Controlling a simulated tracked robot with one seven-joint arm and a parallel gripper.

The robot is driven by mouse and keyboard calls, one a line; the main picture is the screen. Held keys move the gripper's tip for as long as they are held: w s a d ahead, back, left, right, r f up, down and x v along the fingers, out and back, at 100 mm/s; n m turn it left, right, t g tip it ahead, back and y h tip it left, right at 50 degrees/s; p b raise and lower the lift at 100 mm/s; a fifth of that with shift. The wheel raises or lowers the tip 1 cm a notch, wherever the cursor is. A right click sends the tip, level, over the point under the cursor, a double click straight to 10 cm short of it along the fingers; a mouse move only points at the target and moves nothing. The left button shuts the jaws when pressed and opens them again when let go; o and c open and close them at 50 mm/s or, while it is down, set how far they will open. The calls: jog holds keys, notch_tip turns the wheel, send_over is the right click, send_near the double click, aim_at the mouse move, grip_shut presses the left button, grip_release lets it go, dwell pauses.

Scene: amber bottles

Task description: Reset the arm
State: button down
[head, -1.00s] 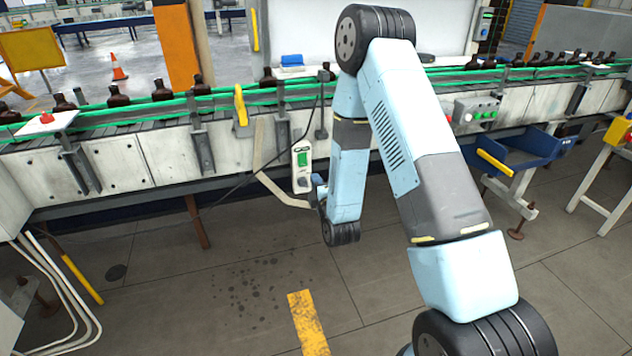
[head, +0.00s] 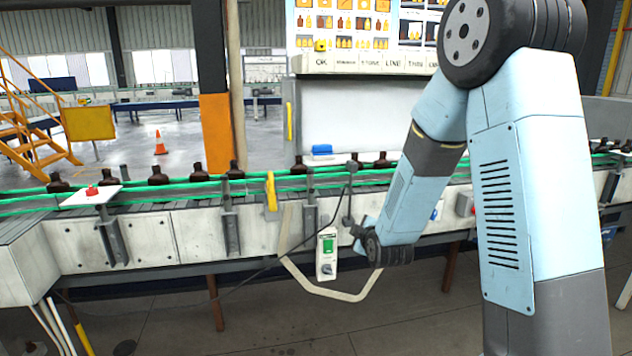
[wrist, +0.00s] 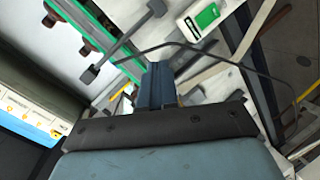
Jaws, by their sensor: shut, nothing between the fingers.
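My light-blue arm fills the right of the head view, its elbow raised at the top. My gripper (head: 358,234) is at the end of the lower link, in front of the conveyor's side panels. It is small and partly hidden by the wrist there. In the wrist view its blue fingers (wrist: 158,75) are together with nothing between them. They appear beside the conveyor side and the white box with a green switch (wrist: 205,18), apart from it as far as I can tell.
The conveyor (head: 150,238) with green rails runs across the view, carrying amber bottles (head: 158,176). The switch box (head: 327,254) and a bent pale bar (head: 335,294) are close to my gripper. A sign board (head: 372,30) stands behind. Grey floor is clear in front.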

jog(key=s+d+r+m+g+h, duration=0.1)
jog(key=s+d+r+m, duration=0.1)
jog(key=s+r, duration=0.15)
jog(key=s+d+r+m+g, duration=0.1)
jog(key=s+d+r+m, duration=0.1)
jog(key=r, duration=0.2)
jog(key=s+d+r+m+g, duration=0.2)
jog(key=s+r+m, duration=0.1)
jog(key=s, duration=0.7)
jog(key=s+d+r+m+g+h, duration=0.1)
jog(key=s+d+r+m+g, duration=0.1)
jog(key=s, duration=0.8)
jog(key=s+d+r+m+g, duration=0.2)
jog(key=s+r+m, duration=0.3)
jog(key=s, duration=0.5)
jog(key=shift+s+d+r+m+h, duration=0.15)
jog(key=shift+d+r+m+h, duration=0.2)
jog(key=shift+d, duration=0.35)
